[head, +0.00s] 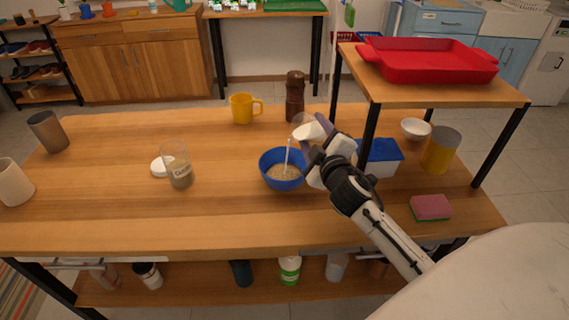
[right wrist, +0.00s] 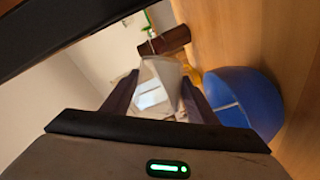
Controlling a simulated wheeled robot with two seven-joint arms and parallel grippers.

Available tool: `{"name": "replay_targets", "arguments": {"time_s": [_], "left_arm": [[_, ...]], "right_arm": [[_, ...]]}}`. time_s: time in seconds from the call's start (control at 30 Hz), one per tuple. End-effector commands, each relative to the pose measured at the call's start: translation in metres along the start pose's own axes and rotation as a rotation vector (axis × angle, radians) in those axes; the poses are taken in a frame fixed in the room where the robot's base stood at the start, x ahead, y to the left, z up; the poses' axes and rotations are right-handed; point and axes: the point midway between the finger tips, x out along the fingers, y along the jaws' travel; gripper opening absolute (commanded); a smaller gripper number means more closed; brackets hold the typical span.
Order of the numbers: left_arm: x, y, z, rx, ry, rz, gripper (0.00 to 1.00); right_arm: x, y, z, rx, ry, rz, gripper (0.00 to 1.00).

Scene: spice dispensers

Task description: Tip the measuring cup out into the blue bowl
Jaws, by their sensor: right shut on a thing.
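The blue bowl (head: 281,182) stands on the wooden table with beige, grainy stuff inside. My right gripper (head: 312,150) is above and to the right of the bowl, shut on the clear measuring cup (head: 303,122). The cup looks tilted and has something white in it. A thin pale streak runs from near the cup down into the bowl; I cannot tell if it is a stream or a thin rod. In the right wrist view the cup (right wrist: 157,85) sits between the fingers, and the bowl (right wrist: 250,100) is beside it. My left gripper is not in view.
A clear jar (head: 179,172) and white lid (head: 162,166) lie to the left. A yellow mug (head: 242,108) and brown mill (head: 295,96) stand behind the bowl. A blue-lidded box (head: 381,152) and a raised shelf with a red tray (head: 428,68) are at right.

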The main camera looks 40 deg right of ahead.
Motion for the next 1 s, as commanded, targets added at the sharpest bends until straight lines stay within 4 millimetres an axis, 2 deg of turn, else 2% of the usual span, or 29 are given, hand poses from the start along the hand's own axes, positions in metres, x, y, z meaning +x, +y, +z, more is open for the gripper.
{"name": "replay_targets", "arguments": {"time_s": [1.0], "left_arm": [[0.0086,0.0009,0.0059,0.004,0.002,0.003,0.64]], "right_arm": [[-0.0007,0.0038,-0.0041,-0.096,0.013,0.04,0.26]]}}
